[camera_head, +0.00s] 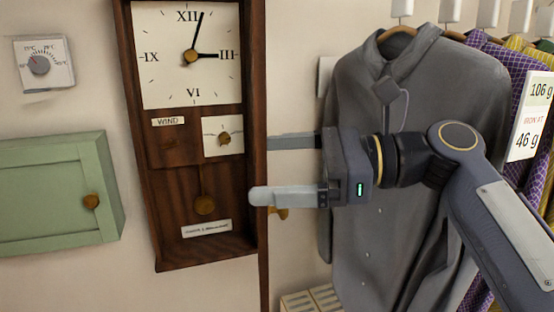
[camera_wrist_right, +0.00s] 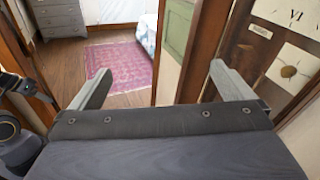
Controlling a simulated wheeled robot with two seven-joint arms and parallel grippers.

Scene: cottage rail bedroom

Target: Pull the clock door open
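The wall clock (camera_head: 166,160) has a dark wooden case with a white dial and a pendulum; part of it shows in the right wrist view (camera_wrist_right: 238,45). A thin dark strip (camera_head: 263,285) along its right side runs below the case and looks like the clock door seen nearly edge-on, standing out from it. A brass knob (camera_head: 281,213) sticks out to the right of this strip, partly hidden behind a finger. My right gripper (camera_head: 262,170) is open at this strip, one finger above the other; whether it touches cannot be told.
A grey shirt (camera_head: 400,150) and other clothes hang close behind my right arm. The right wrist view shows a rug (camera_wrist_right: 122,70) on open floor.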

